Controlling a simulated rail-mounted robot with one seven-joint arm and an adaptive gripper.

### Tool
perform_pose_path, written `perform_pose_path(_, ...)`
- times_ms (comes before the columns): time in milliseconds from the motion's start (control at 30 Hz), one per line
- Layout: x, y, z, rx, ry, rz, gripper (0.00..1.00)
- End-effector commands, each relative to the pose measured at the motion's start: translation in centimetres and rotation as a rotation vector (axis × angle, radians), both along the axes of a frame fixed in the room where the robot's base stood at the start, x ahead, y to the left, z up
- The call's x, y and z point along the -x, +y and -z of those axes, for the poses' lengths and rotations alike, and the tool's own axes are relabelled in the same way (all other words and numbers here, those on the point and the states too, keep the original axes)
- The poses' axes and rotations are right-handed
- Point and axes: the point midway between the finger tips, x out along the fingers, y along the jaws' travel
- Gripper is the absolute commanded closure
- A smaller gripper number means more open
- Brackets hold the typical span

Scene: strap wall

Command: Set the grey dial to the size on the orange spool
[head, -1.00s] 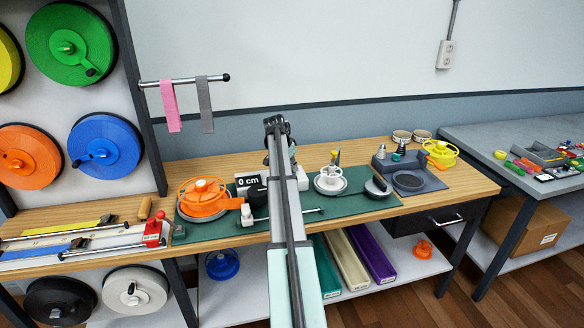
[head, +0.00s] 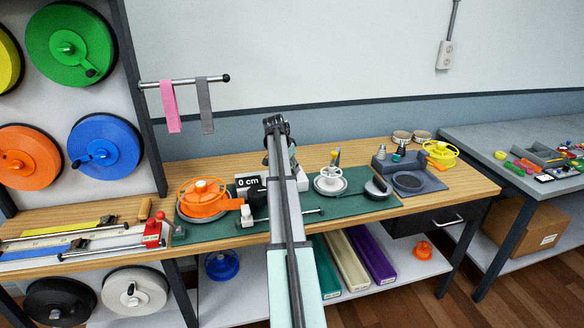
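An orange spool (head: 203,196) lies on a round grey base at the left end of the green mat; no size can be read on it. Another orange reel (head: 28,157) hangs on the wall rack. Beside the bench spool stands a display (head: 249,182) reading "0 cm". A round grey device with a white handwheel (head: 331,181) is right of my arm. I cannot tell which part is the grey dial; my arm hides some of the mat.
A metal rod (head: 305,212) runs along the mat's front. A dark grey station (head: 410,181) and a yellow spool (head: 440,153) stand to the right. Pink and grey straps (head: 206,106) hang from a wall rod. A red-ended measuring rail (head: 153,231) lies at the left.

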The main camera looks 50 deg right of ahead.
Motion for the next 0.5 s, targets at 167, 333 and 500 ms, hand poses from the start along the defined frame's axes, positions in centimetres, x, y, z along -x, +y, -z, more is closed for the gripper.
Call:
perform_pose_path(167, -0.2, 0.7, -1.7, 0.001, -0.002, -0.001, 0.62)
perform_pose_path(333, -0.4, 1.9, -4.6, 0.002, -0.002, -0.001, 0.62)
perform_pose_path(500, -0.5, 3.1, -7.6, 0.001, -0.002, -0.001, 0.62)
